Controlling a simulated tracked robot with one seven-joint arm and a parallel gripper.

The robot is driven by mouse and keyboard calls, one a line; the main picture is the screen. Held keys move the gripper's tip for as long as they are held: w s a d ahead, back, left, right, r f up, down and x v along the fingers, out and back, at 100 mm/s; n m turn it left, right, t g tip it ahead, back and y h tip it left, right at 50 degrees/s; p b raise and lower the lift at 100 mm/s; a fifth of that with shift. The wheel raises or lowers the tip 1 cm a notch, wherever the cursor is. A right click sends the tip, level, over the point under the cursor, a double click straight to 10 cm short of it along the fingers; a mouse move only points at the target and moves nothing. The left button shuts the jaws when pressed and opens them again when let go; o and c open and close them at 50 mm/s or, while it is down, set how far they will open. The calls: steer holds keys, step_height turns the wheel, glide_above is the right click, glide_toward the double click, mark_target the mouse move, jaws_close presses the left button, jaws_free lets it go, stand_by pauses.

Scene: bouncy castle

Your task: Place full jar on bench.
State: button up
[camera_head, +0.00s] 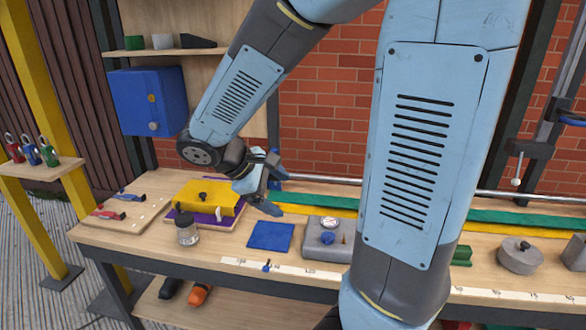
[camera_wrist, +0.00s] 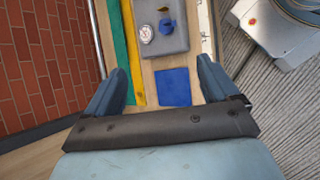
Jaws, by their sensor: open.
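A small clear jar (camera_head: 188,236) with a black lid stands upright on the wooden bench (camera_head: 140,240), near its front edge. It is in front of a yellow block on a purple mat. I cannot tell how full it is. The jar does not show in the wrist view. My gripper (camera_head: 272,188) is open and empty above the bench, to the right of the jar and behind a blue square mat (camera_head: 271,236). Both fingers of my gripper (camera_wrist: 162,66) show in the wrist view, with the blue mat (camera_wrist: 173,87) beyond them and nothing between.
The yellow block (camera_head: 208,197) lies left of my gripper. A grey box (camera_head: 326,246) with a dial and blue knob stands right of the blue mat. A pegboard (camera_head: 122,212) with red and blue clamps lies at left. A blue cabinet (camera_head: 148,100) hangs behind. A measuring strip runs along the front edge.

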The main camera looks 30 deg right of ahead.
steer(key=s+r+m+t+y, duration=0.5)
steer(key=s+r+m+y, duration=0.3)
steer(key=s+r+m, duration=0.1)
steer(key=shift+s+a+r, duration=0.25)
steer(key=shift+a+r, duration=0.05)
steer(key=shift+r, duration=0.25)
